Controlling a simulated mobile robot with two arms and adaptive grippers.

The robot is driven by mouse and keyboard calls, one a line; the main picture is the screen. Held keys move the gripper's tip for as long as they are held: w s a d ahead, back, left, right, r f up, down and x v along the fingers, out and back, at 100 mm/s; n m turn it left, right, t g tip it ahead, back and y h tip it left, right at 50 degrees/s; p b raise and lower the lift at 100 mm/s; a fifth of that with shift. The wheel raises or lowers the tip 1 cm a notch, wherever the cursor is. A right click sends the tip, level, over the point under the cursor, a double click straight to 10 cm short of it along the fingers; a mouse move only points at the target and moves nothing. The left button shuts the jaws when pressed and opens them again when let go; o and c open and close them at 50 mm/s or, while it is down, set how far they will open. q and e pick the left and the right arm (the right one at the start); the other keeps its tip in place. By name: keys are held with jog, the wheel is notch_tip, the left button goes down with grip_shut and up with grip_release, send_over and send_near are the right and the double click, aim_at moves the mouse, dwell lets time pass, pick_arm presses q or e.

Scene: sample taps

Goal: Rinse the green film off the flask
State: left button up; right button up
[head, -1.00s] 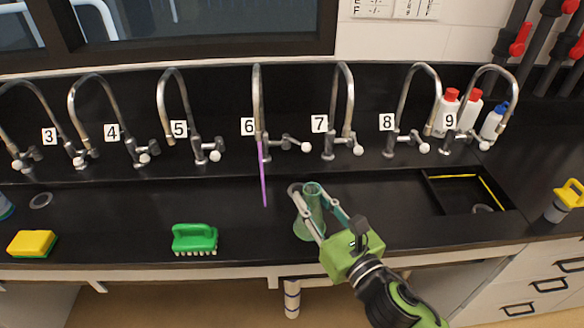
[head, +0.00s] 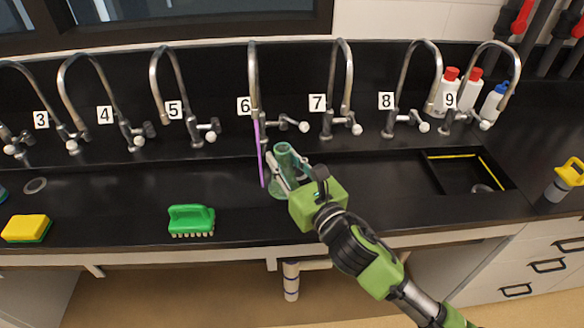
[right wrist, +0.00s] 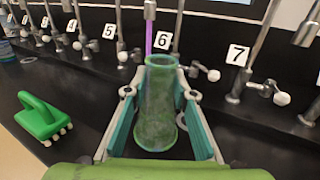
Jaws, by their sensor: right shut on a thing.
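The flask (head: 284,158) is a conical glass vessel with a green film over it. My right gripper (head: 284,176) is shut on it; in the right wrist view the flask (right wrist: 158,112) stands upright between the two fingers (right wrist: 160,130). Tap 6 (head: 253,75) is just behind and to the left of the flask, with a purple stream (head: 259,150) coming down from its spout. In the right wrist view the purple stream (right wrist: 148,38) shows behind the flask's mouth, apart from it. My left gripper is not in view.
Several numbered taps line the back, including tap 5 (head: 165,80) and tap 7 (head: 342,80). A green brush (head: 190,219) and a yellow sponge (head: 26,227) lie on the black counter. Bottles (head: 447,92) stand at the right back. A sink basin (head: 470,180) is at the right.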

jog(key=shift+w+a+f+b, duration=0.2)
jog(key=shift+w+a+b, duration=0.15)
jog(key=shift+w, duration=0.2)
jog(key=shift+w+a+f+b, duration=0.15)
jog(key=shift+w+a+b, duration=0.05)
jog(key=shift+w+a, duration=0.45)
jog(key=shift+w, duration=0.25)
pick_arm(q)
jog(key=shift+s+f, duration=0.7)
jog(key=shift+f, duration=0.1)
pick_arm(e)
jog(key=shift+w+a+f, duration=0.15)
jog(key=shift+w+a, duration=0.3)
jog(key=shift+w, duration=0.15)
jog(key=shift+w+a+f, duration=0.15)
jog(key=shift+w+a, duration=0.25)
jog(key=shift+w, duration=0.2)
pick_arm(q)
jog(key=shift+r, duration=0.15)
pick_arm(e)
jog(key=shift+w+d, duration=0.1)
jog(key=shift+d, duration=0.05)
pick_arm(q)
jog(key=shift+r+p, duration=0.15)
jog(key=shift+p, duration=0.15)
pick_arm(e)
jog(key=shift+w+d, duration=0.25)
jog(key=shift+d, duration=0.15)
